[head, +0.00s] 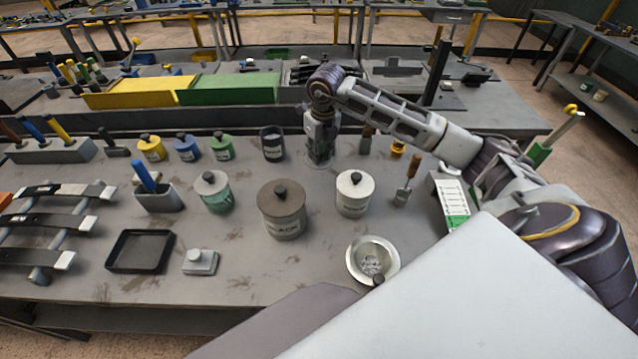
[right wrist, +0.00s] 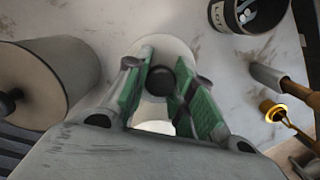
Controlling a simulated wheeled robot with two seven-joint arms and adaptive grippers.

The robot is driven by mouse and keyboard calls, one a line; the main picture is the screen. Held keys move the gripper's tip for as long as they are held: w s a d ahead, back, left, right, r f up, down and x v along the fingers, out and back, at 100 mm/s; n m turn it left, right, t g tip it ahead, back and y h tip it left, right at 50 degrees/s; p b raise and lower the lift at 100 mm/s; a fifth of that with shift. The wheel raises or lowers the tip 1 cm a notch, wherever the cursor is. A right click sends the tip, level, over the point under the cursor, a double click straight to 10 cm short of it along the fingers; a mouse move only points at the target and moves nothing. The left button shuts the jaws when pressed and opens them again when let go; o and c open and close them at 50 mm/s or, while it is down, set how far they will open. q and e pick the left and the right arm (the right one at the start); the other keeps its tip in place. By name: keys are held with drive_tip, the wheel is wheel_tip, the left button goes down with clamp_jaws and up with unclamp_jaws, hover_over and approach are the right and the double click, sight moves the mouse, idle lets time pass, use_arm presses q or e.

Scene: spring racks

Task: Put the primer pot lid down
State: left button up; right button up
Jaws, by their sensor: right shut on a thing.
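My right gripper (head: 320,160) points down at the table, behind the row of larger pots. In the right wrist view its two green-padded fingers (right wrist: 168,95) are shut on the black knob of a pale round lid, the primer pot lid (right wrist: 177,50). The lid lies flat below the fingers over the grey tabletop. Whether it touches the tabletop cannot be told. My left gripper is not in view.
A white lidded pot (head: 354,202) stands just in front of the gripper, with a large grey pot (head: 283,216) to its left. A dark open pot (head: 272,150) stands left of the gripper. A wooden-handled tool (head: 403,193) is to the right. Bare tabletop shows around the gripper.

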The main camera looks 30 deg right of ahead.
drive_tip(key=shift+f+p, duration=0.35)
drive_tip(key=shift+f, duration=2.75)
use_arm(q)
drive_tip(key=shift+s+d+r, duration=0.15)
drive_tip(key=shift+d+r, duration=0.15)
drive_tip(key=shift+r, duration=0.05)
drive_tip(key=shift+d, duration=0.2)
use_arm(e)
drive_tip(key=shift+f, duration=0.1)
drive_tip(key=shift+f, duration=1.8)
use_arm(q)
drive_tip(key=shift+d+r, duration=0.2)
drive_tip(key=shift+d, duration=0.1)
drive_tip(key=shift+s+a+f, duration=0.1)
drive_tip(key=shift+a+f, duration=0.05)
use_arm(e)
drive_tip(key=shift+f, duration=0.15)
